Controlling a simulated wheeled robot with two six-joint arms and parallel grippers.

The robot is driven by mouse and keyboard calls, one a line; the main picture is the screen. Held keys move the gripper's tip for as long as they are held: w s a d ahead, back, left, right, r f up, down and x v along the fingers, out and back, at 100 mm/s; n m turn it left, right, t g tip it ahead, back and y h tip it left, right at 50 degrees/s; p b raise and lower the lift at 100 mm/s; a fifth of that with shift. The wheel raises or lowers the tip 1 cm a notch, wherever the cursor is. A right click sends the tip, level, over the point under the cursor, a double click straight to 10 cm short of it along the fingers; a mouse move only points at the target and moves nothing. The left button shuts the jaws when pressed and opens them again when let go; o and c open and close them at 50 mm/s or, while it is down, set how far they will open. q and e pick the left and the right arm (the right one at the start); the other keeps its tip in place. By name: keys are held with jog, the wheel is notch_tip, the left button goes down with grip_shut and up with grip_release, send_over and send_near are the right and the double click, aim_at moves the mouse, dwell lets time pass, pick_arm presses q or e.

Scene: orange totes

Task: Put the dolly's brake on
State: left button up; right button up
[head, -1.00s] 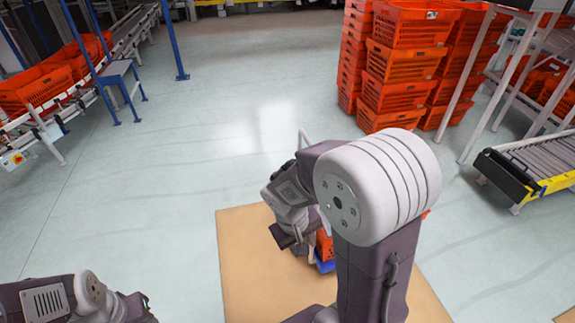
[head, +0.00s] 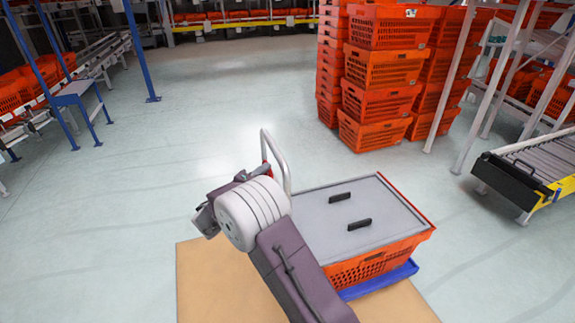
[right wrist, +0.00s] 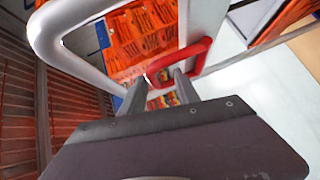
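The dolly has a blue base (head: 385,282) under a tote on the cardboard-coloured mat. Its white upright handle (head: 279,150) rises at the tote's far left corner and crosses the right wrist view as a thick loop (right wrist: 75,22). A red lever (right wrist: 190,58), likely the brake, sits at the handle; a bit of it shows in the head view (head: 266,172). My right gripper (right wrist: 160,78) is open, its fingertips apart at the red lever; contact is unclear. In the head view my right arm mostly hides this gripper. My left gripper is out of view.
The orange tote (head: 375,263) has a grey lid (head: 320,215) with two black grips. Tall stacks of orange totes (head: 375,105) stand behind. A roller conveyor (head: 530,165) is at the right, another (head: 75,90) at the left. The floor between is clear.

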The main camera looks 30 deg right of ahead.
jog(key=x, duration=0.3)
jog(key=r+x, duration=0.1)
jog(key=x, duration=0.1)
jog(key=shift+w+d, duration=0.15)
jog(key=shift+w, duration=0.2)
jog(key=shift+w+d+r, duration=0.1)
jog(key=shift+d, duration=0.1)
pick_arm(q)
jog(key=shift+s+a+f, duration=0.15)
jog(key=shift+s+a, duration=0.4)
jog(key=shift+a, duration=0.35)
pick_arm(e)
jog(key=shift+w+d, duration=0.15)
jog(key=shift+d, duration=0.1)
grip_shut()
